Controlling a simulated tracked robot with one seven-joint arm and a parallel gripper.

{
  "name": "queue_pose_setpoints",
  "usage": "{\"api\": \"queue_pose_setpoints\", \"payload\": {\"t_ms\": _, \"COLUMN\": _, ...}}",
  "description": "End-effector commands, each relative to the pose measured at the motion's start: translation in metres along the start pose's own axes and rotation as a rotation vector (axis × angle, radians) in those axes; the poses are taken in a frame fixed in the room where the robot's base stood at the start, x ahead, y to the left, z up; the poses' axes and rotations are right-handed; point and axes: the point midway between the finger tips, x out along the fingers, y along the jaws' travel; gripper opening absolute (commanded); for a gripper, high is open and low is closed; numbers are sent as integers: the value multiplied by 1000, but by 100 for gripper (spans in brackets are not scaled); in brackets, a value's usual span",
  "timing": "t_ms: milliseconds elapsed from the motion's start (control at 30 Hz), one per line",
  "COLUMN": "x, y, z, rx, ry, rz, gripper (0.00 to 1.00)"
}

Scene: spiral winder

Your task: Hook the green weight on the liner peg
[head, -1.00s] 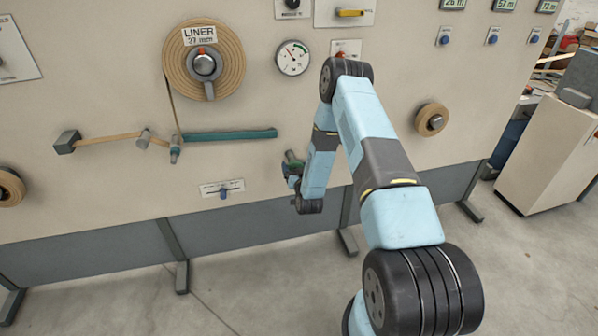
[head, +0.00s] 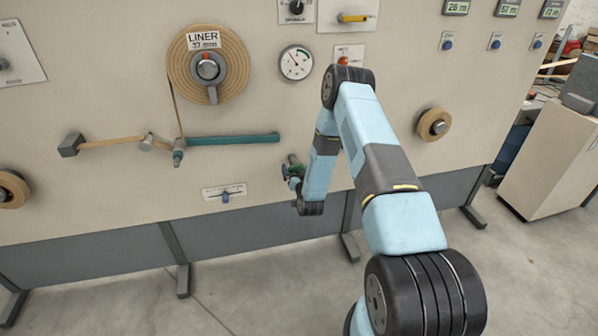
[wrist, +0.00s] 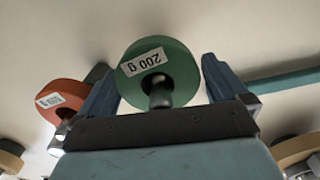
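The green weight (wrist: 178,72), a disc labelled 200 g upside down, is in the middle of the wrist view with a dark stub (wrist: 160,93) at its front. My gripper (wrist: 158,72) is open, one blue finger on each side of the disc; the finger edges look very close to its rim, and I cannot tell whether they touch. In the head view the green weight (head: 293,160) is small and partly hidden by my gripper (head: 291,172). The LINER roll (head: 235,60) is up to the left. No peg marked liner can be clearly made out; a teal bar (head: 235,139) lies below the roll.
An orange weight (wrist: 67,98) is beside my left finger in the wrist view, close to it. The light panel (head: 110,195) carries a gauge (head: 296,62), a brown hammer-shaped arm (head: 110,142) and a slider plate (head: 224,192). The panel between the teal bar and slider is clear.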

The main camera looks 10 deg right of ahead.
Motion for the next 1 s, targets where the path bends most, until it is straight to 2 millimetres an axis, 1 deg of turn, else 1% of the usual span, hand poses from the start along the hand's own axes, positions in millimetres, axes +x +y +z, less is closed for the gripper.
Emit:
{"api": "queue_pose_setpoints", "payload": {"t_ms": 167, "x": -1, "y": 0, "z": 0, "rx": 0, "ry": -1, "rz": 0, "gripper": 100}}
{"api": "queue_pose_setpoints", "payload": {"t_ms": 267, "x": -7, "y": 0, "z": 1, "rx": 0, "ry": -2, "rz": 0, "gripper": 100}}
{"api": "queue_pose_setpoints", "payload": {"t_ms": 333, "x": -15, "y": 0, "z": 1, "rx": 0, "ry": -2, "rz": 0, "gripper": 100}}
{"api": "queue_pose_setpoints", "payload": {"t_ms": 467, "x": -37, "y": 0, "z": 2, "rx": 0, "ry": -5, "rz": 0, "gripper": 100}}
{"api": "queue_pose_setpoints", "payload": {"t_ms": 600, "x": -66, "y": 0, "z": 2, "rx": 0, "ry": -5, "rz": 0, "gripper": 100}}
{"api": "queue_pose_setpoints", "payload": {"t_ms": 800, "x": -103, "y": 0, "z": 2, "rx": 0, "ry": -5, "rz": 0, "gripper": 100}}
{"api": "queue_pose_setpoints", "payload": {"t_ms": 900, "x": -118, "y": 0, "z": 2, "rx": 0, "ry": -4, "rz": 0, "gripper": 100}}
{"api": "queue_pose_setpoints", "payload": {"t_ms": 1000, "x": -128, "y": 0, "z": 2, "rx": 0, "ry": -3, "rz": 0, "gripper": 100}}
